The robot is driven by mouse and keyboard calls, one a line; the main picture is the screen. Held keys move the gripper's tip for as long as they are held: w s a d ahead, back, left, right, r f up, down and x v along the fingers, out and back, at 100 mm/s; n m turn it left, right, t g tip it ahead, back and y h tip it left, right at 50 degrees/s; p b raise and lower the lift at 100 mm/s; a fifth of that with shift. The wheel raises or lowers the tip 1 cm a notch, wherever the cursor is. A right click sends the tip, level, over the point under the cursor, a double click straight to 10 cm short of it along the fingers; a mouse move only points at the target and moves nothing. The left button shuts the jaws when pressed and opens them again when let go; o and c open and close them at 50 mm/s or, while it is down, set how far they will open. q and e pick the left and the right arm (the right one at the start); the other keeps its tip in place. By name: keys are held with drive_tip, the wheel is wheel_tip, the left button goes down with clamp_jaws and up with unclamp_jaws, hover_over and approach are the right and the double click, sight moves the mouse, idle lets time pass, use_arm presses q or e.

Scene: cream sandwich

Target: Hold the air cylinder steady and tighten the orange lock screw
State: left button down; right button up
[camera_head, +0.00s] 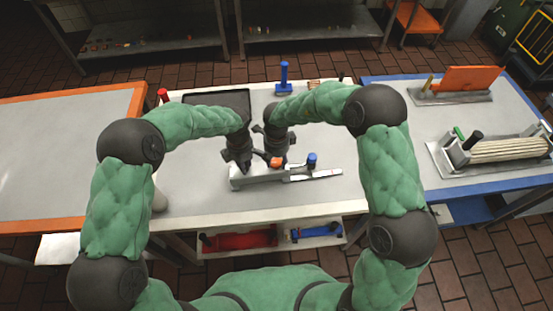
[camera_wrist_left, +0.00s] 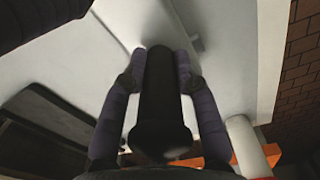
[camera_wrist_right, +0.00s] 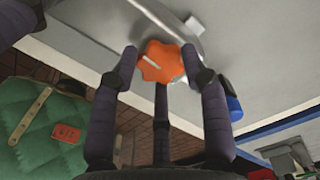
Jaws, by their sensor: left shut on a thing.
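A grey device with a long silver end (camera_head: 318,174) lies on the white work table. The orange lock screw (camera_head: 276,162) stands on its middle, a lobed knob seen large in the right wrist view (camera_wrist_right: 160,62). My left gripper (camera_head: 238,167) is at the device's left end. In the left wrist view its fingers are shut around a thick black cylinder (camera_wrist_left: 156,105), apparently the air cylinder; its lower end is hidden. My right gripper (camera_wrist_right: 160,56) is open, its fingertips on either side of the orange screw. The right fingertip is close against the knob; whether it touches I cannot tell.
A blue knob (camera_head: 311,159) stands just right of the orange screw. A dark tray (camera_head: 222,97) and a blue upright tool (camera_head: 284,78) are at the back. Side tables with orange (camera_head: 70,96) and blue edges flank the table. The table front is clear.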

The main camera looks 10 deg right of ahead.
idle(0.3)
drive_tip(key=m, duration=0.3)
drive_tip(key=shift+m, duration=0.4)
drive_tip(key=m, duration=0.4)
drive_tip(key=shift+m, duration=0.3)
drive_tip(key=m, duration=0.4)
drive_tip(key=shift+m, duration=2.5)
drive_tip(key=o, duration=1.1)
drive_tip(key=shift+o, duration=0.2)
